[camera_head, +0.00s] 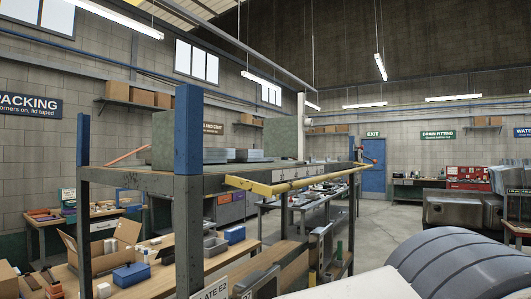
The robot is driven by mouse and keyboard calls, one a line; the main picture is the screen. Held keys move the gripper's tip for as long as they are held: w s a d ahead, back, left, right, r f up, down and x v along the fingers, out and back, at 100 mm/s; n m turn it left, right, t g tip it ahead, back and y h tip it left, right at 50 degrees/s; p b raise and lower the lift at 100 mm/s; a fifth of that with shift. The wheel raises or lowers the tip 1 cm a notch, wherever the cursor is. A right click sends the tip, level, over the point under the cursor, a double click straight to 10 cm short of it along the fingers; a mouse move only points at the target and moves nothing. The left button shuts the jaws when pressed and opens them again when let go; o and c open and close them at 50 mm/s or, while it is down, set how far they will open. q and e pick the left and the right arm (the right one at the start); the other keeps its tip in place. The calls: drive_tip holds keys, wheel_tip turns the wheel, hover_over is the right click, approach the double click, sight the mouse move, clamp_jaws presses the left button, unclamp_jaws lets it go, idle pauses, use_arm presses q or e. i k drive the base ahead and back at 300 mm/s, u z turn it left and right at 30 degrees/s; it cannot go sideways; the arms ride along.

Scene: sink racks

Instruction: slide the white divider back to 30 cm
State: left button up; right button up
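A narrow white upright piece (301,126) stands at the right end of the rack's upper shelf. It may be the white divider, but I cannot tell for sure from here. Grey-green upright panels (280,138) stand on the same shelf, to the left of it. A pale strip with small marks (297,173) runs along the shelf front near the yellow beam; I cannot read any distances on it. Neither my left nor my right gripper is in view.
The rack has a blue-topped post (188,130) close in front and a yellow beam (262,187) along its upper front. A lower wooden bench holds an open cardboard box (103,250) and a blue bin (131,275). Open floor (388,225) lies right of the rack.

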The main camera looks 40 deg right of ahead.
sight(284, 137)
drive_tip(key=k, duration=0.5)
drive_tip(key=z, duration=0.85)
drive_tip(key=i, duration=1)
drive_tip(key=z, duration=0.75)
